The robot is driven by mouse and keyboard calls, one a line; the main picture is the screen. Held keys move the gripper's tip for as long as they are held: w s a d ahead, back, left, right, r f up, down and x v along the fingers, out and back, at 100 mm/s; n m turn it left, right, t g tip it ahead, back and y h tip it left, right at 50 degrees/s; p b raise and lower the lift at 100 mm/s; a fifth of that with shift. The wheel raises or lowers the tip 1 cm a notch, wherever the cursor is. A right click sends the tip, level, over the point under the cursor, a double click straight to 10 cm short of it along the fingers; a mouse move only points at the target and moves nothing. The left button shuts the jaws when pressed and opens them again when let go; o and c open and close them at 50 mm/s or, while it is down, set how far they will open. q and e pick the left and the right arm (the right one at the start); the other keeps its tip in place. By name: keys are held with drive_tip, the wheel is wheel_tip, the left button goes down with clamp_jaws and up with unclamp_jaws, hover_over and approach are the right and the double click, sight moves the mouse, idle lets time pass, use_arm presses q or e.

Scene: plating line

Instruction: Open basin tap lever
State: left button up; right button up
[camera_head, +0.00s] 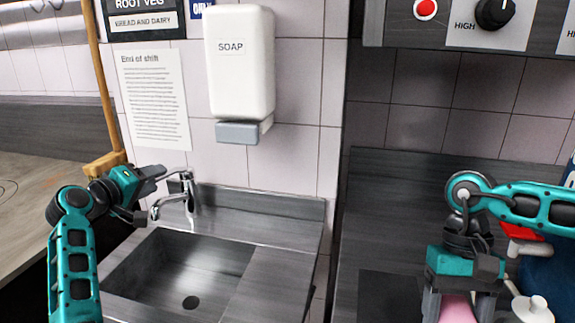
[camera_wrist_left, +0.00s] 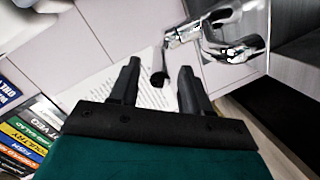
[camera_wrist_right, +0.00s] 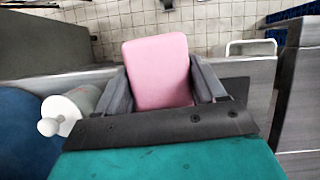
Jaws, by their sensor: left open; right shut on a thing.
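The chrome basin tap (camera_head: 190,196) stands at the back left of the steel basin (camera_head: 192,285), its spout curving over the bowl. My left gripper (camera_head: 157,174) is open and empty, just left of the tap's top. In the left wrist view the tap (camera_wrist_left: 232,42) is at the upper right; a chrome arm with a dark tip (camera_wrist_left: 159,79) reaches between my left fingertips (camera_wrist_left: 158,69). I cannot tell whether that arm is the lever or the spout, or whether it touches. My right gripper (camera_wrist_right: 162,72) is shut on a pink block (camera_wrist_right: 158,80).
A white soap dispenser (camera_head: 240,70) hangs above the basin. A wooden pole (camera_head: 102,80) leans at the left. A grey counter (camera_head: 385,225) lies right of the basin, with a white lidded object (camera_head: 532,308) near my right gripper. A control panel (camera_head: 470,25) is at upper right.

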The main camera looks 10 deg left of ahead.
sight(174, 173)
use_arm(q)
drive_tip(key=shift+x, duration=2)
drive_tip(key=shift+c, duration=0.3)
clamp_jaws()
